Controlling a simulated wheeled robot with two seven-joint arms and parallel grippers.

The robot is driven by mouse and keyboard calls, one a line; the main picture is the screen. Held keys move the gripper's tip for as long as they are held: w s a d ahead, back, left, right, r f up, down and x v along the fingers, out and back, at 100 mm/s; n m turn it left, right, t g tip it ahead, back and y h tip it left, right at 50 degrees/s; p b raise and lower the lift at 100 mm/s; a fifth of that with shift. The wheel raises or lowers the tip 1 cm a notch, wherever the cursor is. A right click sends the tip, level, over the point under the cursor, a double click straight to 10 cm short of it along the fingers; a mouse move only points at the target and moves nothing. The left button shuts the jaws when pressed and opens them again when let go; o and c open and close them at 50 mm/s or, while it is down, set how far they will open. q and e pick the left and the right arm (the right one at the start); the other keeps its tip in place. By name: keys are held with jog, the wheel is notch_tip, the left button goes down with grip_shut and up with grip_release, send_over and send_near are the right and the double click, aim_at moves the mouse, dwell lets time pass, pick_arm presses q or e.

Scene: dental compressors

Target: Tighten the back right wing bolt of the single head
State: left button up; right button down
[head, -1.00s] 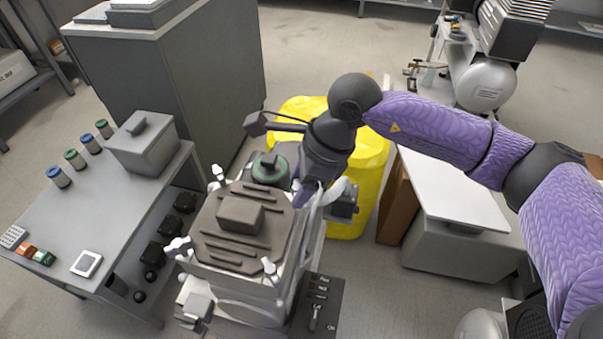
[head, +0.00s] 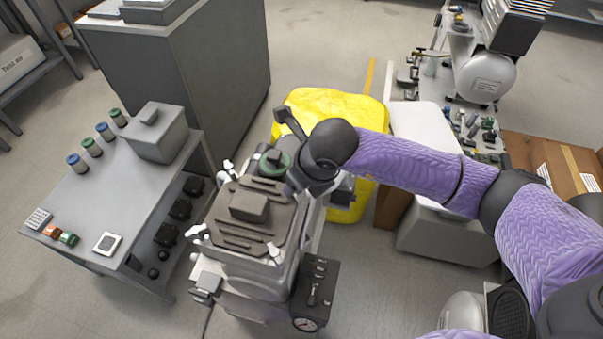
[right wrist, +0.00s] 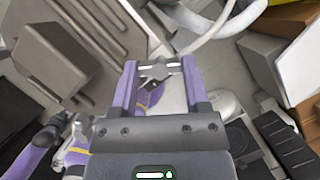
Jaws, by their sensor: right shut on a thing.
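The single head (head: 240,225) is a grey compressor head with a ribbed, dark top plate and white wing bolts at its corners. The back left bolt (head: 229,168), front left bolt (head: 197,232) and front right bolt (head: 273,250) show in the head view. My right gripper (head: 293,187) points down at the back right corner and hides the bolt there. In the right wrist view, my right gripper (right wrist: 159,72) is shut on the back right wing bolt (right wrist: 157,70), with a finger on either side. My left gripper is not in view.
A grey side table (head: 75,225) with jars and a grey box (head: 157,135) stands left. A yellow-covered object (head: 335,108) is behind the head. A dark control panel (head: 315,285) is at its front right. A pale hose (right wrist: 215,28) passes close to the gripper.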

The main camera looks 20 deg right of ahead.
jog(key=shift+m+h+p, duration=0.4)
jog(key=shift+m+p, duration=0.05)
jog(key=shift+m, duration=0.45)
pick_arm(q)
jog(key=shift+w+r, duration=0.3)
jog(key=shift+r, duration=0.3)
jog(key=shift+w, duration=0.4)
pick_arm(e)
jog(key=shift+m, duration=0.3)
jog(key=c, duration=0.5)
grip_release()
jog(key=shift+c, duration=0.2)
jog(key=o, duration=0.5)
jog(key=shift+c, duration=0.2)
pick_arm(q)
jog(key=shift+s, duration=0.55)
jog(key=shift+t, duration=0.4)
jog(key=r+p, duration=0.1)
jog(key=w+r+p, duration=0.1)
jog(key=p, duration=0.1)
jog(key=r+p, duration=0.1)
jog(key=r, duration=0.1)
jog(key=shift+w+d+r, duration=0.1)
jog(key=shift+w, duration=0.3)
pick_arm(e)
jog(key=v, duration=0.9)
jog(key=shift+s+r, duration=0.3)
jog(key=shift+r, duration=0.05)
